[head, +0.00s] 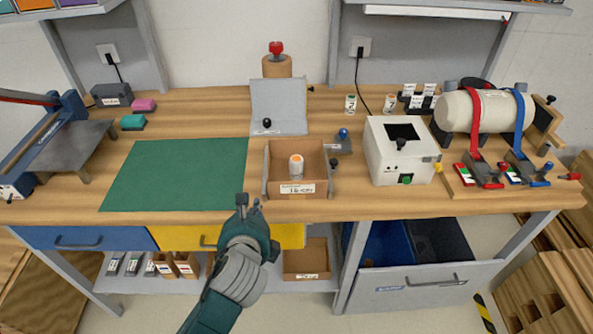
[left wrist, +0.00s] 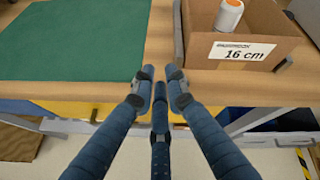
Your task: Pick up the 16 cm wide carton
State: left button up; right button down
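The 16 cm carton (head: 322,188) is an open brown box near the table's front edge, with a white label reading 16 cm on its front. It also shows at the upper right of the left wrist view (left wrist: 197,52). A white bottle (head: 296,166) with an orange cap stands inside it. My left gripper (head: 248,201) is in front of the table edge, left of the carton and apart from it. Its fingers are straight and apart in the left wrist view (left wrist: 160,74), with nothing between them. My right gripper is not in view.
A green mat (head: 175,175) lies left of the carton. A grey stand (head: 278,105) is behind it, and a white box (head: 400,155) stands to the right. Another open carton (head: 305,258) sits on the lower shelf. A yellow drawer (head: 190,238) is under the tabletop.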

pick_arm(q)
jog(key=w+d+r+m, duration=0.1)
jog(key=m, duration=0.1)
jog(key=w+d+r+m+t, duration=0.1)
jog(key=r+m, duration=0.1)
jog(key=w+d+r+m, duration=0.1)
jog(key=m, duration=0.1)
jog(key=shift+w+d+r+t+h, duration=0.1)
jog(key=shift+w+r+t+h, duration=0.1)
jog(key=shift+w+t+h, duration=0.15)
jog(key=shift+m, duration=0.3)
jog(key=x, duration=1.2)
jog(key=shift+w+d+r, duration=0.15)
jog(key=shift+r, duration=0.05)
jog(key=shift+r, duration=0.1)
grip_shut()
jog(key=shift+r, duration=0.15)
